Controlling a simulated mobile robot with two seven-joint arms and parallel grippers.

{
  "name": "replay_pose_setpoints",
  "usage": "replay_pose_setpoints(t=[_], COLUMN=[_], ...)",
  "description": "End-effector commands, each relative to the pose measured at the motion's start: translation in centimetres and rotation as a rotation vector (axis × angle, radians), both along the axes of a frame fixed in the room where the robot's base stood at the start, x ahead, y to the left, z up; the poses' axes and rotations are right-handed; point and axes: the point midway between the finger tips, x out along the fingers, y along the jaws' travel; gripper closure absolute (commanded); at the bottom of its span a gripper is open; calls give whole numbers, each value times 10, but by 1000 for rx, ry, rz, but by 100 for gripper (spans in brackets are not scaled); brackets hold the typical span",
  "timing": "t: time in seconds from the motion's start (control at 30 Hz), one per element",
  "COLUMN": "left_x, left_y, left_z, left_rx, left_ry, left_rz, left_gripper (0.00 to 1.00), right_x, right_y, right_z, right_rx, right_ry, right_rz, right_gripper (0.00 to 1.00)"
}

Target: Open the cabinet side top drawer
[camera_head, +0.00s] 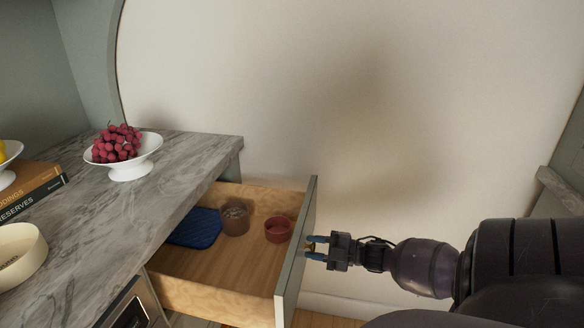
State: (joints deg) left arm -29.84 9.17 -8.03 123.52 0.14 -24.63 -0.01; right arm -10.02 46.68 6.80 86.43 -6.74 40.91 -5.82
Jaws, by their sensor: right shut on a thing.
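The top drawer (215,283) is pulled out from under the marble counter toward the right. Its inside is bare wood and its grey-green front panel (297,255) faces right. My right gripper (310,247) comes in from the right and meets the outer face of that panel. Its fingers are shut on the drawer handle, which is mostly hidden between them. My left gripper is not in the view.
The drawer holds a blue cloth (194,228), a brown cup (235,217) and a red bowl (278,229). On the marble counter (150,205) stand a white bowl of grapes (133,170), books (32,190) and a cream dish (20,255). A bare wall is behind.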

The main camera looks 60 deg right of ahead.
Motion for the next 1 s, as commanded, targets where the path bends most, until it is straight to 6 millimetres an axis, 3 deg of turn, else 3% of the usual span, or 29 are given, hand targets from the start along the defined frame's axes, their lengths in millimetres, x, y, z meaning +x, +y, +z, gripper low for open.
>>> replay_pose_setpoints(t=[0.2,0.43,0.7,1.0], left_x=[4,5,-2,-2], left_y=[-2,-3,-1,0], left_z=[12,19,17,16], left_rx=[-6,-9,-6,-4], left_ry=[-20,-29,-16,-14], left_rz=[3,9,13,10], left_gripper=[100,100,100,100], right_x=[-52,-89,-108,-110], right_y=[-22,-37,-45,-46], right_z=[2,1,0,-1], right_rx=[-1,0,-1,-1], right_ry=[-1,1,2,1], right_rz=[-3,-2,-1,0], right_gripper=[100,100,100,100])
